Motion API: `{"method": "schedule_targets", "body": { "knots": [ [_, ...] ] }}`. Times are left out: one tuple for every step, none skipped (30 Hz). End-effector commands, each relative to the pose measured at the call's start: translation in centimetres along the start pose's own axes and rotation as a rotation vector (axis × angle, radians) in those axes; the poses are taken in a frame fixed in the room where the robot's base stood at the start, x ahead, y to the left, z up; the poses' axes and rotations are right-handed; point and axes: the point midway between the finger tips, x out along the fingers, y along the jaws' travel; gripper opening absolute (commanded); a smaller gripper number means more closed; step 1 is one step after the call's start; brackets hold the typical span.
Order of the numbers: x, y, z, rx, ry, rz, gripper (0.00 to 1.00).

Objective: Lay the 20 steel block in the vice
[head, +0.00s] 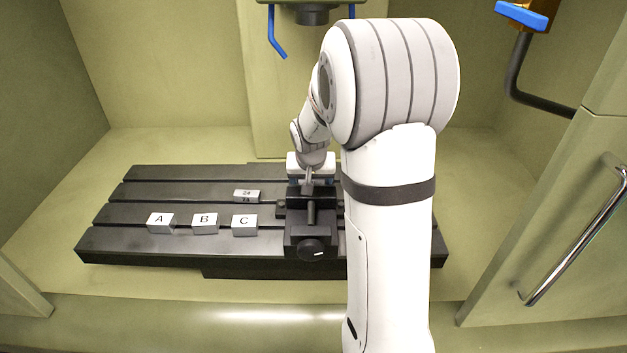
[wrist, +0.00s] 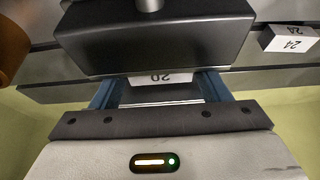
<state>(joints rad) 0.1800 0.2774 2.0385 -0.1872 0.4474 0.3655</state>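The 20 block (wrist: 160,79) shows in the wrist view with its number upside down. It lies between the two blue fingers of my gripper (wrist: 160,92), right at the edge of a dark vice part that hides some of it. A narrow gap seems to show beside the block at the left finger; whether the fingers touch it is unclear. In the head view my gripper (head: 311,178) points down at the back of the black vice (head: 311,236). My arm hides part of the vice there, and I cannot make out the 20 block.
The 24 block (head: 246,196) lies left of the vice on the slotted black table (head: 150,190); it also shows in the wrist view (wrist: 290,40). Blocks A (head: 160,223), B (head: 205,223) and C (head: 244,225) stand in a row at the front left. A spindle (head: 312,13) hangs above.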

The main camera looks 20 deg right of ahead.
Motion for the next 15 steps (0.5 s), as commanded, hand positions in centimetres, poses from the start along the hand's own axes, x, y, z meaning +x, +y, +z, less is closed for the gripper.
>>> {"method": "schedule_targets", "body": {
  "knots": [
    [-0.02, 0.02, -0.01, 0.000, 0.000, 0.000, 0.74],
    [-0.03, 0.02, -0.01, 0.000, 0.000, 0.000, 0.76],
    [-0.03, 0.03, -0.01, 0.000, 0.000, 0.000, 0.80],
    [-0.03, 0.03, -0.02, 0.000, 0.000, 0.000, 0.82],
    [-0.03, 0.03, -0.02, 0.001, 0.000, 0.000, 0.85],
    [-0.03, 0.03, -0.02, 0.001, 0.000, 0.000, 0.85],
    [-0.03, 0.04, -0.02, 0.001, 0.000, 0.000, 0.85],
    [-0.03, 0.04, -0.02, 0.001, 0.000, 0.000, 0.85],
    [-0.03, 0.05, -0.02, 0.001, 0.000, 0.000, 0.85],
    [-0.03, 0.05, -0.03, 0.001, 0.000, 0.000, 0.85],
    [-0.04, 0.05, -0.03, 0.001, 0.000, 0.000, 0.85],
    [-0.09, 0.06, -0.05, 0.001, 0.000, 0.000, 0.85],
    [-0.16, 0.06, -0.09, 0.001, 0.000, 0.000, 0.85],
    [-0.28, 0.07, -0.13, 0.001, 0.000, 0.000, 0.85],
    [-0.48, 0.07, -0.19, 0.001, 0.001, 0.000, 0.85]
  ]
}}
